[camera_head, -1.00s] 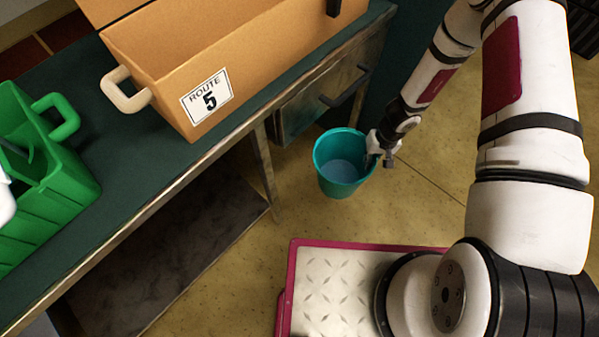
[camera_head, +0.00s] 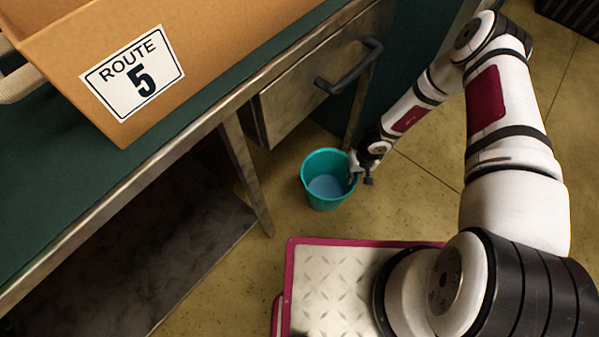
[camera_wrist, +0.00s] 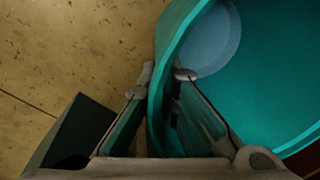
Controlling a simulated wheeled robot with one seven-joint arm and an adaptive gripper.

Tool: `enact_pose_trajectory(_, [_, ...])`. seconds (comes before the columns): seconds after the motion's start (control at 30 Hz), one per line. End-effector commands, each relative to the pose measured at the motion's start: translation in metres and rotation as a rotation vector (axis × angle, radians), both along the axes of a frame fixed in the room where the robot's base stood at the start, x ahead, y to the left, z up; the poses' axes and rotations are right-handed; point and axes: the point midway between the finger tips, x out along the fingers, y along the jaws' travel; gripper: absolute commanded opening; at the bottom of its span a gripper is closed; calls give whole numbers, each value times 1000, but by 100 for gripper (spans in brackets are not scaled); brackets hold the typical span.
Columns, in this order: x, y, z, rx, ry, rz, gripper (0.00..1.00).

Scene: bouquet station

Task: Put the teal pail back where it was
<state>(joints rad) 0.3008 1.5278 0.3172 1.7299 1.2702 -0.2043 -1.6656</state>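In the wrist view my gripper (camera_wrist: 163,85) has one finger outside and one inside the pail wall, and the pail (camera_wrist: 262,95) fills the right of the picture. The fingers straddle the wall and look closed on it. I cannot tell whether the pail's bottom touches the floor.
The workbench (camera_head: 205,100) runs diagonally on the left, with a handled drawer (camera_head: 325,85) and a metal leg (camera_head: 244,175). An orange-brown box (camera_head: 215,40) labelled Route 5 stands on top. The lower shelf (camera_head: 150,250) looks bare. Yellow floor (camera_head: 420,210) is open right of the pail.

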Motion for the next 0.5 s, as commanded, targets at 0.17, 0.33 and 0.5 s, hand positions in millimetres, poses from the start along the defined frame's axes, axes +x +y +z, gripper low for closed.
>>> enact_pose_trajectory(0.17, [13, 21, -3, 4, -3, 1, 0])
enact_pose_trajectory(0.33, [33, 51, -8, 6, -2, -1, 0])
enact_pose_trajectory(0.5, [53, 80, -11, 4, -4, 0, 0])
